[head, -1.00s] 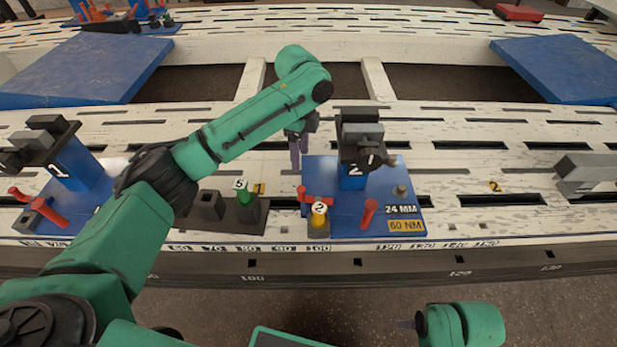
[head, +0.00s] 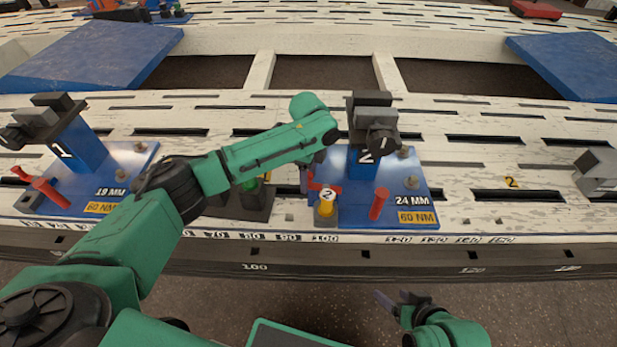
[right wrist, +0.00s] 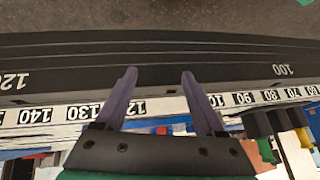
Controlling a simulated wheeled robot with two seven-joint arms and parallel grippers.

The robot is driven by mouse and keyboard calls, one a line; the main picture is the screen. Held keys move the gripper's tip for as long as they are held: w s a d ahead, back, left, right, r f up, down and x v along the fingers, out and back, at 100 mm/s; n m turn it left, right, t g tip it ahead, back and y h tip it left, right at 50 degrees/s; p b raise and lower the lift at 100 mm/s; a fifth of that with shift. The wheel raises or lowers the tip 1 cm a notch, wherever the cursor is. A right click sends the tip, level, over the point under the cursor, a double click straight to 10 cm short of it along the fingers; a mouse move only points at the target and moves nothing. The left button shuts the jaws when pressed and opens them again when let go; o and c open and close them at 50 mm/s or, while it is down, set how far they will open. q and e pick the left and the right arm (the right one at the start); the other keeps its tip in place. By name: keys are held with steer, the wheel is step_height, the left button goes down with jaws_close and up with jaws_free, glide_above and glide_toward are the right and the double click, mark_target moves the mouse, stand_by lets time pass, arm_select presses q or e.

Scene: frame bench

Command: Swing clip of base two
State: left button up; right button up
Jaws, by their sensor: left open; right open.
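Base two is a blue plate (head: 345,212) with a blue post marked 2 (head: 362,165) and a dark clamp block (head: 372,112) on top. A red clip (head: 322,187) lies at the left side of the plate, behind the yellow-topped piece tagged 2 (head: 326,205). A red lever (head: 379,204) stands tilted at the front right. My left gripper (head: 305,182) points down just left of the red clip; my forearm partly hides it, and contact cannot be told. My right gripper (head: 398,297) is open and empty before the bench's front edge; its spread fingers show in the right wrist view (right wrist: 158,80).
Base one (head: 115,165), with its own red levers, stands at the left. A dark holder with a green piece (head: 255,200) sits between the bases, partly behind my left arm. A grey block (head: 597,170) is at the far right. The slotted bench between it and base two is mostly clear.

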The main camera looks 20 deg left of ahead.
arm_select(q)
jaws_close()
arm_select(e)
steer(key=shift+s+d, duration=0.1)
